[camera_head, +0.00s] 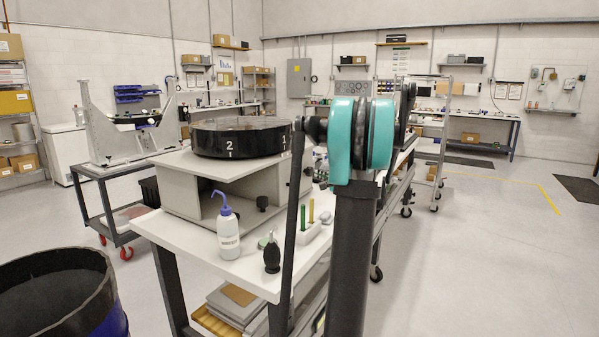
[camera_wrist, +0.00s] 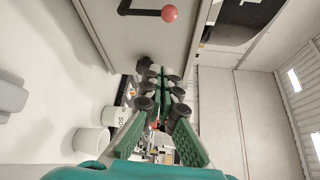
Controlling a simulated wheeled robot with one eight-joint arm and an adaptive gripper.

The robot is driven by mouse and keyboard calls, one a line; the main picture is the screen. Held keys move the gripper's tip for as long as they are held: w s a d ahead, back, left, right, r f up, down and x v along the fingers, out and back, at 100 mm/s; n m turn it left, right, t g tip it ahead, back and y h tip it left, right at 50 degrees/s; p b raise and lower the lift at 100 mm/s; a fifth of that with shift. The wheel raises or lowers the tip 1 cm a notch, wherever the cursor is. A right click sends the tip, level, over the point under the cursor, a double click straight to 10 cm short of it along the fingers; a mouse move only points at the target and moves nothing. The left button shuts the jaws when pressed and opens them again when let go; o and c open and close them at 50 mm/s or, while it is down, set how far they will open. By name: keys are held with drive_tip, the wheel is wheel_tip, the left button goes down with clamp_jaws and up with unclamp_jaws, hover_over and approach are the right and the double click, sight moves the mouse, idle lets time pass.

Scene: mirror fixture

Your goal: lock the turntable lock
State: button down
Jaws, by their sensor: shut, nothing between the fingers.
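The black turntable (camera_head: 240,138) with white numbers sits on a grey housing (camera_head: 180,205) on the bench. In the wrist view a dark curved edge of what looks like the turntable (camera_wrist: 238,20) is at the top right. A black bent lever with a red ball knob (camera_wrist: 169,13) stands out from the grey panel (camera_wrist: 105,28) at the top; it looks like the lock handle. My gripper (camera_wrist: 161,78) has green fingers, shut and empty, their tips below the red ball in the picture and apart from it. In the head view my arm hides the gripper and the lever.
On the bench stand a wash bottle (camera_head: 228,232), a small black bulb (camera_head: 271,255) and a white rack (camera_head: 310,228) with colored pegs. A dark barrel (camera_head: 65,290) is at the lower left. A cart (camera_head: 105,175) stands behind it.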

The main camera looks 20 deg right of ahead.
drive_tip(key=w+a+f, duration=0.1)
drive_tip(key=w+a, duration=0.1)
drive_tip(key=w, duration=0.8)
drive_tip(key=shift+s+a+r, duration=0.2)
drive_tip(key=shift+s+a, duration=0.3)
drive_tip(key=shift+a, duration=0.25)
drive_tip(key=shift+s+a+r, duration=0.2)
drive_tip(key=shift+s+a, duration=0.3)
drive_tip(key=shift+a, duration=0.2)
drive_tip(key=shift+s+a, duration=0.25)
drive_tip(key=shift+a, duration=0.1)
drive_tip(key=shift+s+a+f, duration=0.25)
drive_tip(key=shift+s+a, duration=0.25)
drive_tip(key=shift+a, duration=0.15)
drive_tip(key=shift+s+a+f, duration=0.25)
drive_tip(key=shift+s+a, duration=0.3)
drive_tip(key=shift+a, duration=0.15)
drive_tip(key=shift+s+a+f, duration=0.25)
drive_tip(key=shift+s+a, duration=0.25)
drive_tip(key=shift+a, duration=0.15)
